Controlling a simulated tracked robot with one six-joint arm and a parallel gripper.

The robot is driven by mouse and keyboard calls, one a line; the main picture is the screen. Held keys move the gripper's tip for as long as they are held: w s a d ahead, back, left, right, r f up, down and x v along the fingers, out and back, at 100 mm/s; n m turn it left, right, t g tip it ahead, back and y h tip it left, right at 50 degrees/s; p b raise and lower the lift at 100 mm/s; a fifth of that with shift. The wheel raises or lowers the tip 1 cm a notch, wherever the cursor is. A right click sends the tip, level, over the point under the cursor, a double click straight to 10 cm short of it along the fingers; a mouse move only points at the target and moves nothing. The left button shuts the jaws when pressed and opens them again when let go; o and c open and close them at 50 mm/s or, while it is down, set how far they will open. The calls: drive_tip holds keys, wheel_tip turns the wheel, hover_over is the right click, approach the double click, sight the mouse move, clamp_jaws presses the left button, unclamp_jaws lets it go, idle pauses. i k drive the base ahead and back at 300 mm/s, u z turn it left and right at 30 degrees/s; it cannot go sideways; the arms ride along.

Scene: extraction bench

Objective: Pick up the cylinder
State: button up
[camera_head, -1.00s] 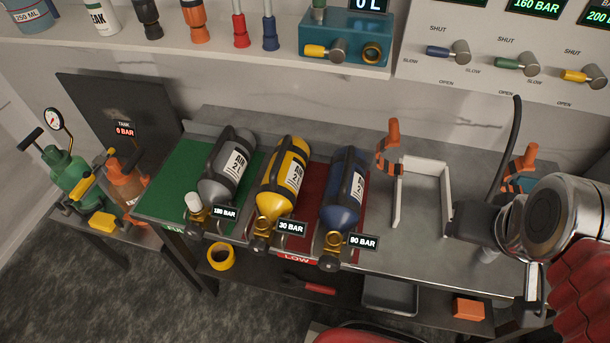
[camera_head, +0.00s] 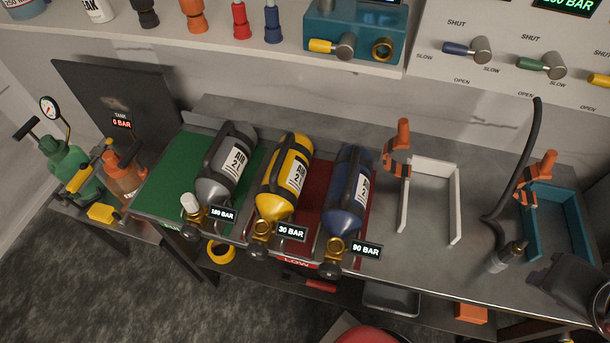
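Three air cylinders lie tilted side by side on the bench, valves toward me. The grey cylinder (camera_head: 222,170) has a white-capped valve and a tag that seems to read 180 BAR, and lies by the green mat (camera_head: 165,180). The yellow cylinder (camera_head: 275,190) is tagged 30 BAR. The blue cylinder (camera_head: 345,190) is tagged 90 BAR, by the red mat (camera_head: 316,185) marked LOW. Nothing touches the cylinders.
A white frame (camera_head: 430,168) with an orange clamp (camera_head: 401,140) stands right of the blue cylinder. A black hose (camera_head: 522,150) ends in a metal fitting (camera_head: 508,256). A teal frame (camera_head: 535,235) is beyond. A shelf (camera_head: 190,42) overhangs the back. A green pump (camera_head: 65,165) is at left.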

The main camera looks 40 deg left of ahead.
sight(276, 198)
drive_tip(key=z, duration=0.15)
drive_tip(key=k, duration=1.2)
drive_tip(key=u, duration=2.2)
drive_tip(key=i, duration=0.7)
drive_tip(key=z, duration=0.05)
